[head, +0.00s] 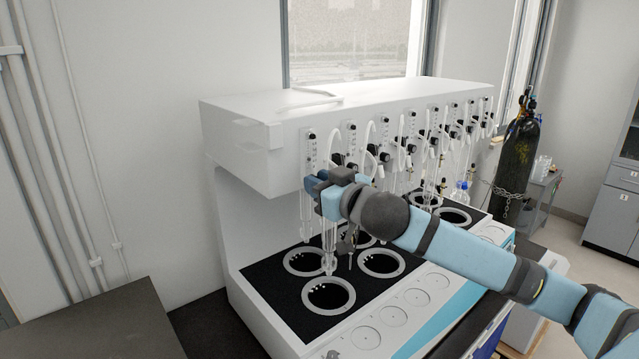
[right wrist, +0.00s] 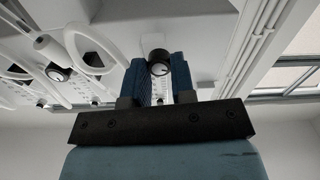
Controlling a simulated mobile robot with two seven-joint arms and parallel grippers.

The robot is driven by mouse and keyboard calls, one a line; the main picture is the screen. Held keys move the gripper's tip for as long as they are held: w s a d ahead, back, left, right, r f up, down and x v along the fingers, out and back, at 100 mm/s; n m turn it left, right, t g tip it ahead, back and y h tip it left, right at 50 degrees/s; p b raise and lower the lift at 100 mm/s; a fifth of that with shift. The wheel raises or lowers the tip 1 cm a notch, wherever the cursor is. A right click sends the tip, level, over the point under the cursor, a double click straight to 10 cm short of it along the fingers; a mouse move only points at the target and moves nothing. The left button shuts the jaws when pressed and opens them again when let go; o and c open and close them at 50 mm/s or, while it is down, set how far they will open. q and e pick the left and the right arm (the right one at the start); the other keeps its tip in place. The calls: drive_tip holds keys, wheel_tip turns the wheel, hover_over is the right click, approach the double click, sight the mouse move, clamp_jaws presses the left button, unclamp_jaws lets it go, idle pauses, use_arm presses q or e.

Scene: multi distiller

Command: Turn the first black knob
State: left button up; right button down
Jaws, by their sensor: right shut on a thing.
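The multi distiller (head: 240,135) is a white bench machine with a row of flow meters and black knobs along its front panel. My right gripper (head: 316,184) is at the left end of this row, at the first flow meter (head: 309,150). In the right wrist view, the first black knob (right wrist: 159,62) sits between the two blue fingers of my right gripper (right wrist: 160,75), which is shut on it. In the head view the gripper hides this knob. My left gripper is not in view.
More black knobs (head: 338,159) and clear tubes run to the right along the panel. Below are several round black wells (head: 329,294) with glass tubes above them. A dark gas cylinder (head: 519,160) stands at the right. A dark table (head: 95,325) is at the lower left.

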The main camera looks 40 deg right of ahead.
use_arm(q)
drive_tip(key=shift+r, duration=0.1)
use_arm(e)
drive_tip(key=shift+m, duration=0.9)
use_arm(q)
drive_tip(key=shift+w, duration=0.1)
use_arm(e)
drive_tip(key=c, duration=1)
unclamp_jaws()
drive_tip(key=shift+w, duration=0.1)
drive_tip(key=shift+o, duration=0.2)
